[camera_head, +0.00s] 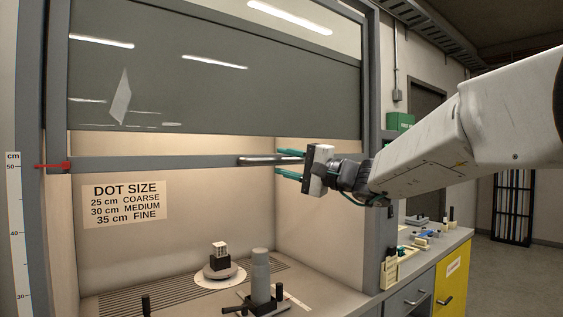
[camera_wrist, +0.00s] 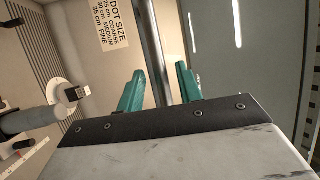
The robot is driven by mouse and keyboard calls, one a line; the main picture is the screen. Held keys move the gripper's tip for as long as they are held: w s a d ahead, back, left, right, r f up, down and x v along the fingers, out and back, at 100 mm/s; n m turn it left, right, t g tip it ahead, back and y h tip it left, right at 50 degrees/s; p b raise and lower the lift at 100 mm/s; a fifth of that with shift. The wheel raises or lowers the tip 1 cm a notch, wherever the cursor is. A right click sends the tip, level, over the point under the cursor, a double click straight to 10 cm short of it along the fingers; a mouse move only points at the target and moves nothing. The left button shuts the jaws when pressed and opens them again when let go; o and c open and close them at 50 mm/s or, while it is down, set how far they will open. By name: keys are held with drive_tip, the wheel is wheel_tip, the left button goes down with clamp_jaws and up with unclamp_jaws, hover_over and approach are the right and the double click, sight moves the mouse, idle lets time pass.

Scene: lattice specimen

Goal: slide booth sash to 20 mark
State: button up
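The booth sash (camera_head: 215,85) is a grey glass panel with a bottom rail (camera_head: 160,163), raised high over the booth opening. A red pointer (camera_head: 54,166) at its left end stands at about the 50 mark of the cm scale (camera_head: 14,235). A dark bar handle (camera_head: 262,161) sticks out on the rail's right part. My gripper (camera_head: 288,163) is at the handle's right end. In the wrist view the handle (camera_wrist: 151,45) runs between the teal fingers of my gripper (camera_wrist: 160,88), with gaps visible beside it. The scale's 20 mark is out of view.
Inside the booth, a small lattice cube (camera_head: 219,248) sits on a dark block on a round turntable (camera_head: 219,272). A grey cylinder (camera_head: 260,270) stands beside it. A sign (camera_head: 125,203) lists dot sizes. A bench with a yellow cabinet (camera_head: 453,283) is at right.

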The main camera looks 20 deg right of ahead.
drive_tip(key=shift+x, duration=1.2)
drive_tip(key=shift+c, duration=0.4)
